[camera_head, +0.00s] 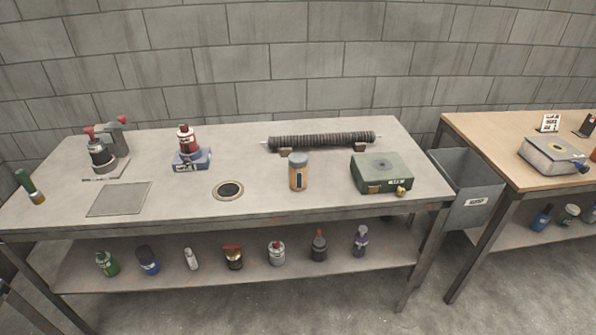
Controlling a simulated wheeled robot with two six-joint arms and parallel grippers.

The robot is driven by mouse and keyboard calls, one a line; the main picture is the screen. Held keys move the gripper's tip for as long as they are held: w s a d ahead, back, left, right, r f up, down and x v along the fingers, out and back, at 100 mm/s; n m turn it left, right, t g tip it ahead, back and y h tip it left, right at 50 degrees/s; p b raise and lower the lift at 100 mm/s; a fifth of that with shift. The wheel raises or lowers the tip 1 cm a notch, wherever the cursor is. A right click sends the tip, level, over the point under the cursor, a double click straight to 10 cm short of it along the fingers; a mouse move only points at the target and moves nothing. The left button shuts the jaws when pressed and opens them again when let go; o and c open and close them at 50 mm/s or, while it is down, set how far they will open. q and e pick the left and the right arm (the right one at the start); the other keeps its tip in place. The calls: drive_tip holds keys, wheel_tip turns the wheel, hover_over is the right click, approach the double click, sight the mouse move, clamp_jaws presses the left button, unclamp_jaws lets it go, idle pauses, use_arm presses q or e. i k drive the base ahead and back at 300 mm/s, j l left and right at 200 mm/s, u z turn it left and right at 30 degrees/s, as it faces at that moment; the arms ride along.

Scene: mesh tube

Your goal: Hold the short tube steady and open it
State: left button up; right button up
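A short upright tube (298,178) stands near the middle of the grey workbench top. It has a tan-orange body with a dark label and a grey cap that sits on top. A longer dark ribbed tube (322,139) lies level on small supports behind it, near the bench's back edge. Neither of my grippers is in view, and nothing touches the short tube.
A green box (382,172) with a brass padlock is to the right, a round black-centred disc (229,189) to the left. A red-topped bottle (186,139) stands on a blue base. A grey bin (470,190) hangs between the benches. The bench front is mostly clear.

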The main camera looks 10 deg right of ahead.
sight(297, 177)
drive_tip(key=i+l+u, duration=0.15)
drive_tip(key=l+u, duration=0.15)
drive_tip(key=l, duration=0.3)
drive_tip(key=i+l+u, duration=0.1)
drive_tip(key=l+u, duration=0.2)
drive_tip(key=l, duration=0.3)
